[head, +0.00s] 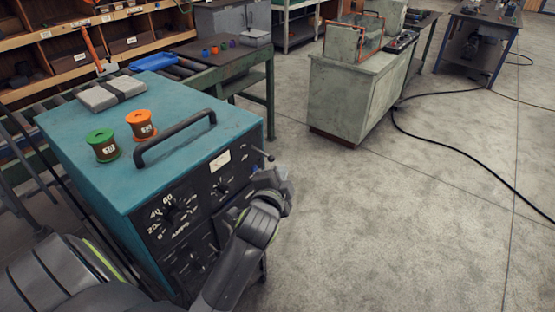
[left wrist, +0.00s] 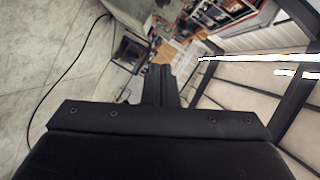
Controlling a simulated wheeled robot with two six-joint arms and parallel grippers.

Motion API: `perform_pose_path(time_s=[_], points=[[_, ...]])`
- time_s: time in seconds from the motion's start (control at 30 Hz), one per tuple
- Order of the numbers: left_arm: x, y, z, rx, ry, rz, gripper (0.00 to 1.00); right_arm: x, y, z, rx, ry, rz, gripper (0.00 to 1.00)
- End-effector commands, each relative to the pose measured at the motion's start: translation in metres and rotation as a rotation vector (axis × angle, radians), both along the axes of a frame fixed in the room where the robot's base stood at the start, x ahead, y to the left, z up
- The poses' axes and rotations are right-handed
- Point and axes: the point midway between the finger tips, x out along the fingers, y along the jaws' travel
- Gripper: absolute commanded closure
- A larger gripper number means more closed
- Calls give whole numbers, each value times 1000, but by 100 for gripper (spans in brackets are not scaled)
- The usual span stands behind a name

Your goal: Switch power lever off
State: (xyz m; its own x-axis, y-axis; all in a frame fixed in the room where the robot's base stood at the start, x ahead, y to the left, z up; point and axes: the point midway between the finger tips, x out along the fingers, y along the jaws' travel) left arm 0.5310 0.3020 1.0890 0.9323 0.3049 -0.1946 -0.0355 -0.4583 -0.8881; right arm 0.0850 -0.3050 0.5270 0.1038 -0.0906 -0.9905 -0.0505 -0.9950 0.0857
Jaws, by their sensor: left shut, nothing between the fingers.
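A teal power supply box (head: 150,110) stands at the left in the head view, with a black front panel of dials and an ammeter scale. A small dark lever (head: 262,153) sticks out at the panel's upper right, its tip to the right. I cannot tell its on or off position. My left gripper (head: 273,180) is just below the lever, at the panel's right edge, partly hidden by my own wrist; contact cannot be made out. In the left wrist view its fingers (left wrist: 160,84) are together with nothing between them. My right gripper is not in view.
On the box are a black handle (head: 175,138), a green spool (head: 103,145), an orange spool (head: 141,124) and a grey block (head: 110,93). A roller conveyor and shelves stand behind. A pale green cabinet (head: 350,100) stands beyond. Floor at the right is open, with a black cable.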

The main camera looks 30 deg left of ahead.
Motion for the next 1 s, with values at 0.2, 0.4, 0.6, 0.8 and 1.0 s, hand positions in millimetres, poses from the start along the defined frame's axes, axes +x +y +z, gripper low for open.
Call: perform_pose_path(time_s=[0.2,0.4,0.6,0.8,1.0], points=[[35,11,-5,2,2,-1,100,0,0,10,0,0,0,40],[63,20,-11,2,1,-1,100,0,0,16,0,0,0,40],[65,43,-23,3,4,0,100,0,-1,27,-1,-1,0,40],[64,56,-31,-1,1,0,100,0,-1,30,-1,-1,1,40],[63,57,-33,-2,0,-1,100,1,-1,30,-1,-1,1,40]])
